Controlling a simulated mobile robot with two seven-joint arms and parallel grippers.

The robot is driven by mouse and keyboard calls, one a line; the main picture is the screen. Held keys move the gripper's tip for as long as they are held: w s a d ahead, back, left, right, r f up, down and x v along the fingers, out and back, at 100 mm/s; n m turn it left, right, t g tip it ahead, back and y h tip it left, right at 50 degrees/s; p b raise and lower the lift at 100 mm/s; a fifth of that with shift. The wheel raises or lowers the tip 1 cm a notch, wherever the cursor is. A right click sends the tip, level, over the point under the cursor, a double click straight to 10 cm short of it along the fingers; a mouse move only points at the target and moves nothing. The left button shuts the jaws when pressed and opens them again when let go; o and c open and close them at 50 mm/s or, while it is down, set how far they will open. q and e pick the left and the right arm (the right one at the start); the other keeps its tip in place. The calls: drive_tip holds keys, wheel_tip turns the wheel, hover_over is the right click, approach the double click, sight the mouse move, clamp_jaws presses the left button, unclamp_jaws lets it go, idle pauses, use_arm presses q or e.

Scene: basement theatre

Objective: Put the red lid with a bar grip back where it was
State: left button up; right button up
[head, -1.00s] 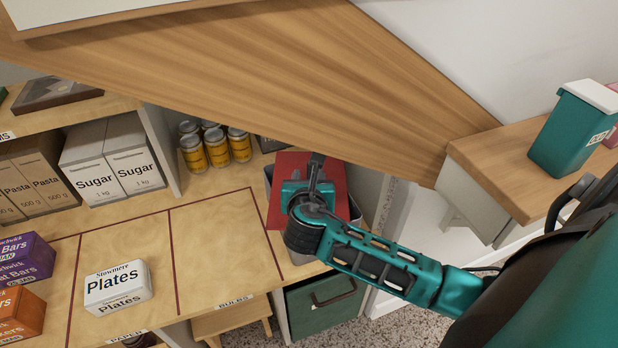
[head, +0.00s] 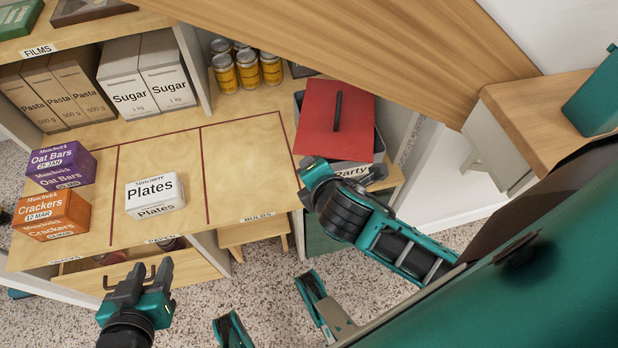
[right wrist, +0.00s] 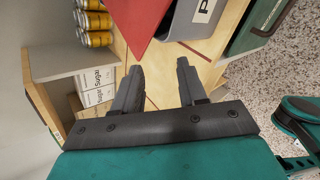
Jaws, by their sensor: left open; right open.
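The red lid (head: 330,125) lies on top of the grey "Party" bin (head: 352,171) at the back right of the shelf top. Its black bar grip (head: 337,111) faces up. The lid sits slightly askew, with some of the bin's rim showing beside it. The lid also shows in the right wrist view (right wrist: 138,22). My right gripper (right wrist: 158,72) is open and empty, just in front of the bin and apart from the bar grip. My left gripper (head: 148,274) is open and empty, low in front of the shelf unit, far from the lid.
A slanted wooden panel (head: 400,55) hangs above the bin. Several yellow cans (head: 247,70) stand left of it. The Plates box (head: 155,194), Oat Bars box (head: 62,167) and Crackers box (head: 54,216) stand on the shelf top. A drawer (head: 150,270) juts out below.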

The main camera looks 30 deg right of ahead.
use_arm(q)
drive_tip(key=shift+w+d+r, duration=0.15)
drive_tip(key=shift+r, duration=0.05)
use_arm(e)
drive_tip(key=s+a+m+y, duration=0.1)
drive_tip(key=m, duration=0.4)
drive_tip(key=s+a+m+y, duration=0.1)
drive_tip(key=m+y, duration=0.1)
drive_tip(key=m, duration=0.4)
drive_tip(key=s+a+f+m+t+y, duration=0.1)
drive_tip(key=m+y, duration=0.1)
drive_tip(key=m, duration=0.4)
drive_tip(key=shift+s+a, duration=0.35)
drive_tip(key=shift+a, duration=0.05)
use_arm(q)
drive_tip(key=s+a+r+y+p, duration=0.1)
drive_tip(key=a+r+p, duration=0.2)
drive_tip(key=r+p, duration=0.7)
drive_tip(key=p, duration=0.4)
drive_tip(key=shift+s+a+p, duration=0.15)
drive_tip(key=shift+s+p, duration=0.2)
use_arm(e)
drive_tip(key=s+d+r, duration=0.1)
drive_tip(key=d+r, duration=0.2)
drive_tip(key=r, duration=0.7)
drive_tip(key=shift+s+r+h, duration=0.2)
drive_tip(key=shift+r+h, duration=0.05)
drive_tip(key=shift+h, duration=0.15)
